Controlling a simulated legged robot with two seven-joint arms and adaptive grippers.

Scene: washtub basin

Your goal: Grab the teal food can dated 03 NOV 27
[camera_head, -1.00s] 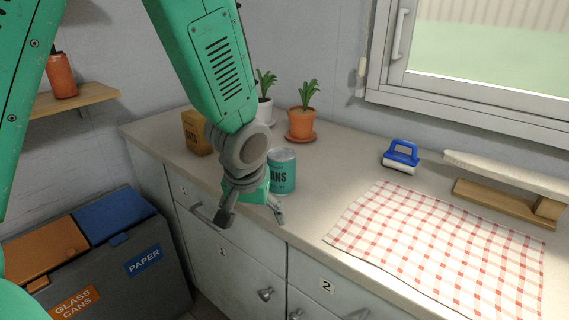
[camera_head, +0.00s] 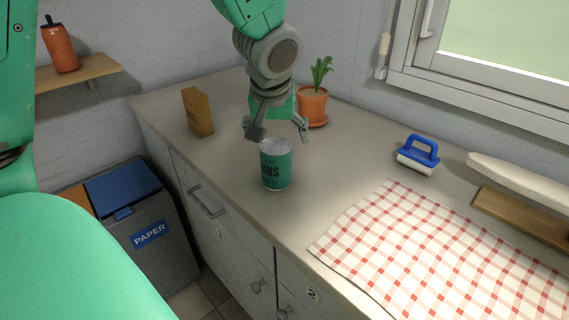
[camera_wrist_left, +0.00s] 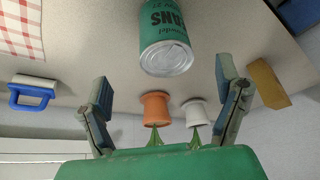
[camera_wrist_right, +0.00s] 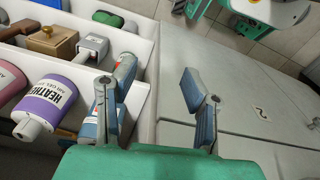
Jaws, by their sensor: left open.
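The teal can (camera_head: 276,168) stands upright on the counter, with dark lettering ending in "ANS" and a bare metal lid. My left gripper (camera_head: 279,133) is open, with its fingers just behind and above the can in the head view. In the left wrist view the can (camera_wrist_left: 166,38) shows upside down, ahead of the spread fingers (camera_wrist_left: 161,76) and apart from them. My right gripper (camera_wrist_right: 158,80) is open and empty in the right wrist view. It is out of the head view.
A brown box (camera_head: 197,112) stands left of the can. A potted plant (camera_head: 313,103) stands behind; a white pot (camera_wrist_left: 195,112) shows near it in the left wrist view. A purple bottle (camera_wrist_right: 50,100) sits in a white compartment.

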